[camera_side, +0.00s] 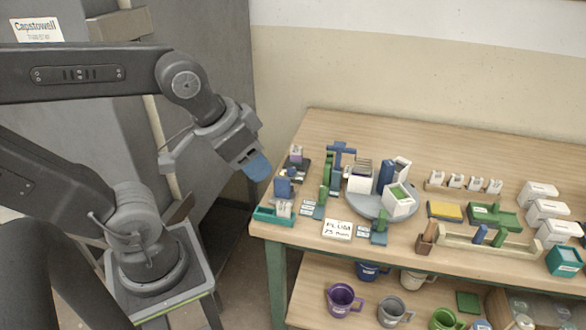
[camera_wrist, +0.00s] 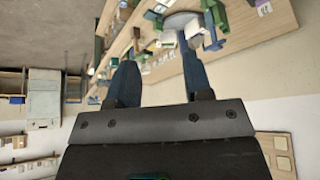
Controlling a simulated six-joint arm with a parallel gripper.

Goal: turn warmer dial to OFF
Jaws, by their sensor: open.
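My gripper (camera_side: 257,166) is in the air left of the workbench (camera_side: 450,140), clear of everything on it. In the wrist view its two blue fingers (camera_wrist: 160,78) are spread apart with nothing between them. I cannot pick out a warmer dial or any OFF mark for certain. A dark unit (camera_side: 298,163) and a small blue device (camera_side: 284,187) stand near the bench's left edge, closest to my gripper, but they are too small to identify. In the wrist view the bench (camera_wrist: 245,40) is tilted, with its items beyond the fingers.
A round grey turntable (camera_side: 362,206) carries white and blue boxes mid-bench. A teal tray (camera_side: 268,216) and a handwritten card (camera_side: 338,229) lie near the front edge. White boxes (camera_side: 545,209) stand at right. Mugs (camera_side: 343,299) sit on the lower shelf. The bench's back strip is clear.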

